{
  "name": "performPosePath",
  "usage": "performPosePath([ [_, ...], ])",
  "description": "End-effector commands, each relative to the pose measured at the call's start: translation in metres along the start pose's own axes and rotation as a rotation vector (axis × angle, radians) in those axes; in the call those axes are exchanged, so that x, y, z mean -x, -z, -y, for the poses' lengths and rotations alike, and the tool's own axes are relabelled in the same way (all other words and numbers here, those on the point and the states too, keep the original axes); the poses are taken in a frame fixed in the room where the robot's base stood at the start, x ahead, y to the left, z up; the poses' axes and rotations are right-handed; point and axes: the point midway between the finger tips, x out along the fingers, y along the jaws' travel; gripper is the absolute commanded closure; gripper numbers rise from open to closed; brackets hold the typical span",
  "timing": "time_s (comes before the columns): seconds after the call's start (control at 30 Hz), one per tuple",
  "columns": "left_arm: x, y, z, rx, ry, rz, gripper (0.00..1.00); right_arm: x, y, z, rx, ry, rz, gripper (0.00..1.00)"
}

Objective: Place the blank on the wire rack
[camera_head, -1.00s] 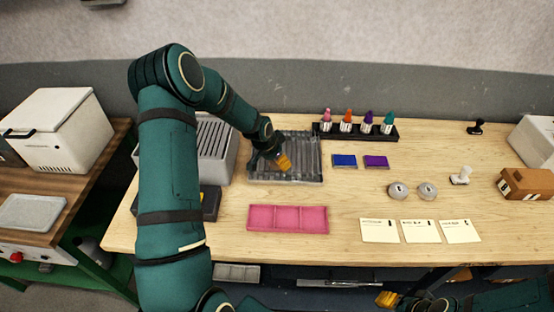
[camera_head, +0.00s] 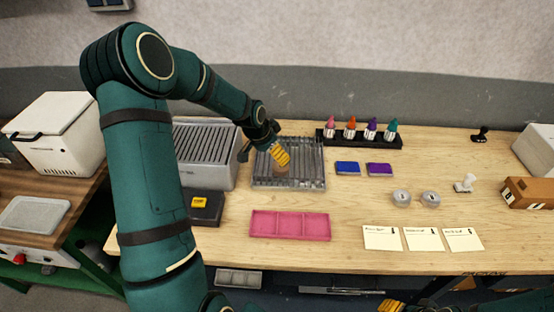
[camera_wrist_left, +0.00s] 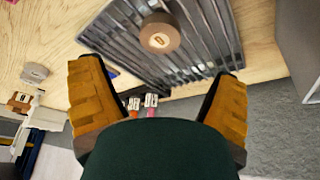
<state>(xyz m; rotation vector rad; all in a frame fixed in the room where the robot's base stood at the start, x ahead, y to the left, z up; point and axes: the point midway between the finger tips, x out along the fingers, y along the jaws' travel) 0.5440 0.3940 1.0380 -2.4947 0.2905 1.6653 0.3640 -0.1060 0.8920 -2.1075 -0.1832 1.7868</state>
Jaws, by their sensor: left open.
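The blank (camera_head: 282,171), a short brown cylinder, stands on the wire rack (camera_head: 312,182), a grey ribbed metal grid. In the left wrist view the blank (camera_wrist_left: 160,34) shows its pale round top with a small mark, over the dark bars of the rack (camera_wrist_left: 112,32). My left gripper (camera_head: 281,155), with orange-yellow fingers, is just above the blank in the head view. In the wrist view its fingers (camera_wrist_left: 158,80) are wide apart with nothing between them. My right gripper (camera_head: 390,307) shows only partly at the bottom edge; its jaw opening is unclear.
A grey slotted box (camera_head: 205,150) stands close left of the rack. Behind is a black holder (camera_head: 352,141) with several coloured bottles. A pink tray (camera_head: 289,225) lies in front; blue (camera_head: 347,168) and purple (camera_head: 379,169) pads lie right. Bare wood separates rack and pink tray.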

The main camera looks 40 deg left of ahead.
Motion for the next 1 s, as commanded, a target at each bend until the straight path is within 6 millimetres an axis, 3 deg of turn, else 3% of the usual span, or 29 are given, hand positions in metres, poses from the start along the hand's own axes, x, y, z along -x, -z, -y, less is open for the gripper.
performPosePath([
  [0.1,0.017,0.001,0.001,0.001,0.002,-0.002,0.11,0.001,0.0,0.0,0.0,0.0,0.0,0.53],
  [0.3,0.028,0.0,0.0,0.0,0.0,-0.001,0.11,0.001,0.0,0.0,0.0,0.0,0.0,0.53],
  [1.0,0.029,0.0,0.0,0.0,0.0,0.0,0.11,0.001,0.0,0.0,0.0,0.0,-0.001,0.53],
])
